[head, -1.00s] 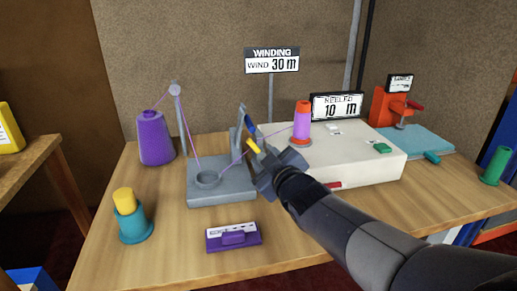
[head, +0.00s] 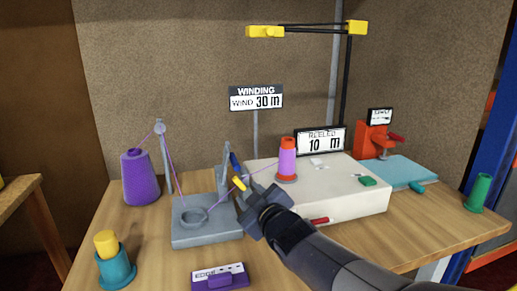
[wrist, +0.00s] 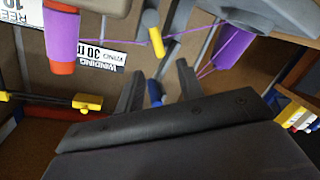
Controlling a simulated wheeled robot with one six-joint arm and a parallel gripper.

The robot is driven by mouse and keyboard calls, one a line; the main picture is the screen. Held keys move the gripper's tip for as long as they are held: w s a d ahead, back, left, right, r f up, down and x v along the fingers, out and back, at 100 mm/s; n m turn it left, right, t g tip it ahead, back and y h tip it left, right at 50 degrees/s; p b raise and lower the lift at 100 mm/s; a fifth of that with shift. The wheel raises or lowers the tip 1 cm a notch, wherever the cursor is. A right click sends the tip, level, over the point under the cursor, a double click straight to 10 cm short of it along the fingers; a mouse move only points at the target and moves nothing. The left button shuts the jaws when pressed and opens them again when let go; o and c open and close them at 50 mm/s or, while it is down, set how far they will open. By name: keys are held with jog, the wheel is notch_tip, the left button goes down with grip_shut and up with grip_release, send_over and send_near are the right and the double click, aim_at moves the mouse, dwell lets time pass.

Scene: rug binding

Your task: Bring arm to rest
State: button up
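My gripper (head: 250,203) is in front of the grey guide stand (head: 207,235), at the left of the white winding machine (head: 345,205). Its two fingers stand apart in the wrist view (wrist: 158,90), with nothing held between them. A blue piece (head: 233,164) and a yellow piece (head: 238,183) show just beyond the fingertips, by the stand's upright. In the wrist view the blue piece (wrist: 155,93) appears in the gap between the fingers, without visible contact. Purple thread runs from the purple cone (head: 142,178) through the stand to the purple-wound spool (head: 287,163) on the machine.
A teal holder with a yellow top (head: 116,265) and a purple labelled block (head: 220,277) lie at the table's front. A red clamp device (head: 374,140), a blue pad (head: 398,172) and a green cup (head: 480,192) are at the right. A black rail with yellow ends (head: 310,28) hangs above.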

aim_at(237, 182)
jog(key=b+x, duration=0.1)
jog(key=x, duration=0.6)
jog(key=shift+w, duration=0.15)
jog(key=shift+w+a, duration=0.15)
jog(key=shift+w, duration=0.05)
jog(key=shift+s, duration=0.15)
